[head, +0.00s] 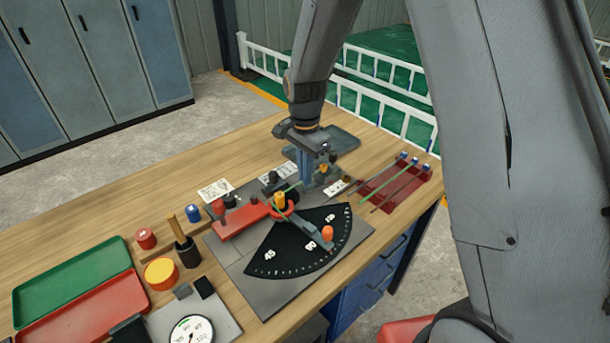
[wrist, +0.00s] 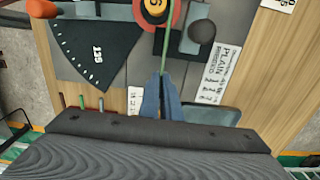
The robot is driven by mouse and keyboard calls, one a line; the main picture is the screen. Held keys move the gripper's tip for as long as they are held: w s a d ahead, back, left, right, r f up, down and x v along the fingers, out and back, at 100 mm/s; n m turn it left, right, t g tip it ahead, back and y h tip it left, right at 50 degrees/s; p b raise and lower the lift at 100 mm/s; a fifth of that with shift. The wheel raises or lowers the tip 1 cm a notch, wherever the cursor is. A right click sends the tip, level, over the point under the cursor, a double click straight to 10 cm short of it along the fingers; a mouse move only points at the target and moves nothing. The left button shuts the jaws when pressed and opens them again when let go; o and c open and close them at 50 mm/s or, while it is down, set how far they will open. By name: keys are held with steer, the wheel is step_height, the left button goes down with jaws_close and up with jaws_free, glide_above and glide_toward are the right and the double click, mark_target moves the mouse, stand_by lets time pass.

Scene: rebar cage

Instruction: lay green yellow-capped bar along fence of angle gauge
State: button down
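The angle gauge's black dial (head: 300,250) lies on a grey plate on the bench, and it also shows in the wrist view (wrist: 88,45). Its red fence (head: 238,221) runs left from the red pivot ring (head: 289,211). A yellow knob (head: 280,200) stands at the pivot. My gripper (head: 305,184) is behind the pivot, pointing down. In the wrist view, my gripper (wrist: 163,78) has its blue fingers closed on a thin green bar (wrist: 168,35), which extends past the pivot. A small yellow piece (head: 323,169) beside the fingers looks like its cap.
A grey swing arm with an orange knob (head: 328,233) lies over the dial. A dark red rack (head: 395,187) holds several bars at right. Green (head: 72,277) and red (head: 85,308) trays, a round gauge (head: 190,332) and a dark cup (head: 187,252) stand at left.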

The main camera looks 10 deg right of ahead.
steer(key=shift+r+p, duration=2.2)
steer(key=shift+r, duration=1.15)
steer(key=shift+f, duration=0.1)
